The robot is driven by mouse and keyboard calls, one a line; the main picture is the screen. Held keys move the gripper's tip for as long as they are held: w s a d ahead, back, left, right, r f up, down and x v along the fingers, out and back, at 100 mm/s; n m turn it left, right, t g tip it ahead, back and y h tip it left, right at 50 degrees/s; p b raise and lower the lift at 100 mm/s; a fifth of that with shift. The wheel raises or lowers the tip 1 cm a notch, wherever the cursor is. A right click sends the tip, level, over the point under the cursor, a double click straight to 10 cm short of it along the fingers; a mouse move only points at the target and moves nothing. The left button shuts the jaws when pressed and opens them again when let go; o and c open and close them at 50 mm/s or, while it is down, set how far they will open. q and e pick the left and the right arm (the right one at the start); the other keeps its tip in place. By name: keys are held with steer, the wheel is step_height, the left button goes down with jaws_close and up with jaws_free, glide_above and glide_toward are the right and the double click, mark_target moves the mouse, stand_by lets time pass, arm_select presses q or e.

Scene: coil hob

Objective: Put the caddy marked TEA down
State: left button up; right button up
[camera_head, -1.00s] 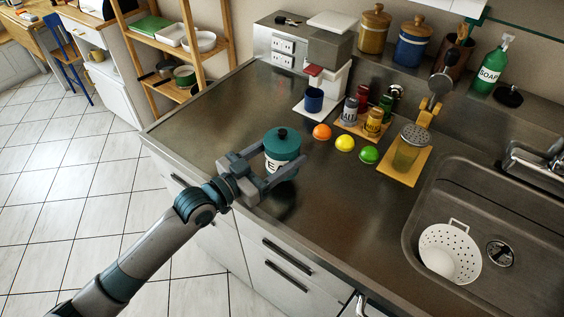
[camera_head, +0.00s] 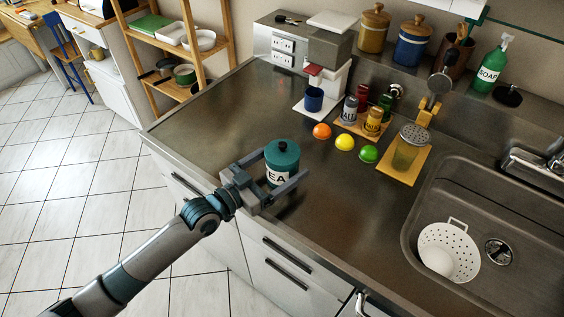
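The caddy marked TEA (camera_head: 282,160) is teal with a round knob on its lid and a white label, partly hidden, reading "EA". It is upright over the front left part of the metal counter (camera_head: 225,125). My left gripper (camera_head: 286,162) reaches in from the left with one finger on each side of the caddy, shut on it. My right gripper is not in view.
Behind the caddy are a blue mug (camera_head: 313,99), an orange ball (camera_head: 322,131), a yellow ball (camera_head: 345,142) and a green ball (camera_head: 368,154). A shaker (camera_head: 408,150) stands on a board. The sink (camera_head: 430,205) is at right. The counter left of the caddy is clear.

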arm_select(q)
steer(key=shift+r, duration=0.2)
steer(key=shift+s+a+f, duration=0.15)
steer(key=shift+s+a, duration=0.1)
steer(key=shift+a, duration=0.05)
steer(key=b+v, duration=0.3)
steer(key=v, duration=0.7)
steer(key=shift+s+a, duration=0.4)
steer(key=shift+s, duration=0.05)
